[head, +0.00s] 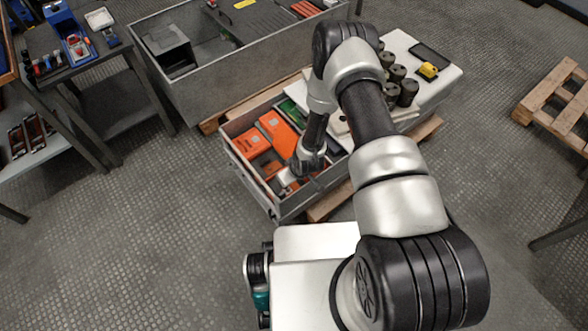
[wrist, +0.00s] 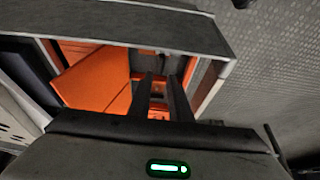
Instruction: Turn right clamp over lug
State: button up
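My gripper (head: 290,180) reaches down into the near end of a grey open-topped box (head: 232,161). In the wrist view its two dark fingers (wrist: 160,82) stand a little apart, with orange showing in the gap and nothing clearly held. Orange blocks (head: 279,131) lie inside the box, and a tilted orange panel (wrist: 95,80) shows left of the fingers in the wrist view. I cannot make out the right clamp or the lug; they may be hidden by my wrist and fingers or too small to tell.
The box wall (wrist: 120,22) runs close beyond my fingers. A white-topped unit with dark cylinders (head: 408,92) and a yellow item (head: 428,70) stands behind my arm. A larger grey bin (head: 196,98) is behind, a pallet (head: 560,100) at right.

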jog(key=p+v, duration=0.2)
jog(key=v, duration=0.8)
jog(key=w+d+r+m+t+h, duration=0.1)
jog(key=w+d+r, duration=0.15)
jog(key=r, duration=1.35)
jog(key=w+d+r+m+h, duration=0.15)
jog(key=d+r, duration=0.25)
jog(key=r, duration=1.3)
jog(key=s+d+r+m, duration=0.2)
jog(key=s+r, duration=0.8)
jog(key=s+d+r+m, duration=0.2)
jog(key=s+r, duration=0.8)
notch_tip(320, 180, up, 20)
jog(key=p, duration=2)
jog(key=shift+s+a+t, duration=0.25)
jog(key=shift+s+t, duration=0.1)
jog(key=shift+t, duration=0.05)
